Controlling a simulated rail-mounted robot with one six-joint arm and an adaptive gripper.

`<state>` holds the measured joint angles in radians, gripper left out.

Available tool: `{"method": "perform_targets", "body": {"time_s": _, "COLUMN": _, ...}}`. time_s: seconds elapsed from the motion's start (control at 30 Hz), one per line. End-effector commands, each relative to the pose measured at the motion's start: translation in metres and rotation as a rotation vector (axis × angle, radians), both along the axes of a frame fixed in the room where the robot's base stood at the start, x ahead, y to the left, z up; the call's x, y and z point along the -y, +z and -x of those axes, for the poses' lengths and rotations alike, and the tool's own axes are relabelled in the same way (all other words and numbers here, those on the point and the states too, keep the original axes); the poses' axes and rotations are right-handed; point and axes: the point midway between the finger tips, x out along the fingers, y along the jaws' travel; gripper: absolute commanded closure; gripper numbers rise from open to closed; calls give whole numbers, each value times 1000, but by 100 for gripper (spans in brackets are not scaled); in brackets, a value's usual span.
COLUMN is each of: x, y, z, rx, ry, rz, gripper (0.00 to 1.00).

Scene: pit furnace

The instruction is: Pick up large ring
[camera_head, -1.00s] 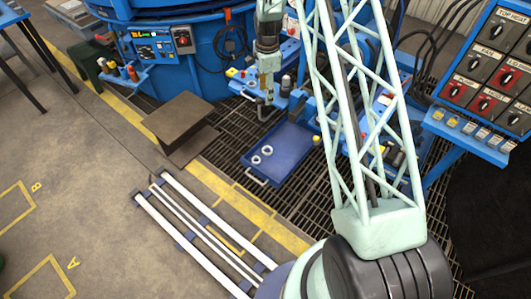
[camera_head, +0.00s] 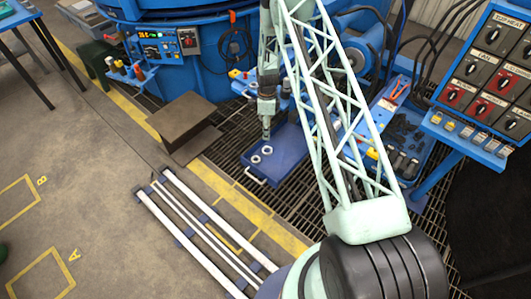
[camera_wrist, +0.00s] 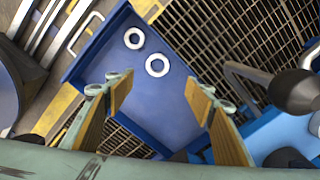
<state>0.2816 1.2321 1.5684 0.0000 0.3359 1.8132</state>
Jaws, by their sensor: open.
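Two pale metal rings lie flat, slightly apart, in a blue tray (camera_head: 287,160). The ring farther from the tray's end handle looks slightly larger; I take this as the large ring (camera_head: 267,150), and it also shows in the wrist view (camera_wrist: 157,65). The smaller-looking ring (camera_head: 255,159) is nearer the handle (camera_wrist: 134,38). My gripper (camera_head: 266,136) points down above the tray. In the wrist view, my gripper (camera_wrist: 158,92) is open and empty, with the large ring a little beyond the gap between its fingertips. Both rings are clear of the fingers.
A brown box-like block (camera_head: 183,121) stands left of the tray. A blue tool shelf (camera_head: 410,135) and a control panel (camera_head: 490,75) are on the right. The blue furnace (camera_head: 190,50) stands behind. Metal grating (camera_head: 222,150) surrounds the tray.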

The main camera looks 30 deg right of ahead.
Motion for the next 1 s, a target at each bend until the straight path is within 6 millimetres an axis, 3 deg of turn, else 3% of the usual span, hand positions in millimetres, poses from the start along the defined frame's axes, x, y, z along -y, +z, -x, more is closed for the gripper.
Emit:
{"method": "perform_targets", "body": {"time_s": 0.2, "x": 2, "y": -18, "z": 4, "rx": -5, "ry": -30, "rz": -2, "gripper": 51}}
{"method": "perform_targets", "body": {"time_s": 0.73, "x": 2, "y": -24, "z": 4, "rx": -5, "ry": -31, "rz": -2, "gripper": 51}}
{"method": "perform_targets", "body": {"time_s": 1.0, "x": 2, "y": -48, "z": 5, "rx": -6, "ry": -31, "rz": -1, "gripper": 51}}
